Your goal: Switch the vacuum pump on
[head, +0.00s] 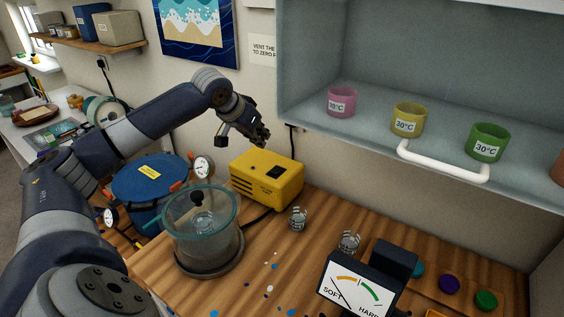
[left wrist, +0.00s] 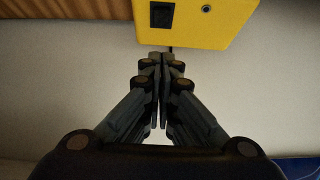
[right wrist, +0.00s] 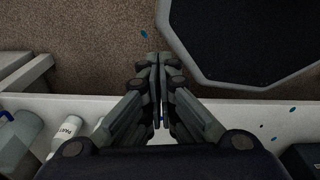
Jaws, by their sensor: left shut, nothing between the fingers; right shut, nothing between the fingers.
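The vacuum pump is a yellow box (head: 262,187) standing on the wooden bench against the wall. In the left wrist view its yellow face (left wrist: 215,25) shows at the top, with a black rocker switch (left wrist: 162,15) and a small round fitting (left wrist: 206,9). I cannot tell the switch's position. My left gripper (head: 264,140) is shut and empty, above the back of the pump and apart from it; its fingertips (left wrist: 160,58) point toward the switch side. My right gripper (right wrist: 157,60) is shut and empty, away from the pump, above a speckled floor and white surface.
A glass vacuum chamber (head: 187,240) with a teal rim and a blue drum (head: 140,195) with gauges stand left of the pump. A hardness meter (head: 355,290) stands at the front. A grey cabinet (head: 380,50) with coloured cups hangs right of the left gripper.

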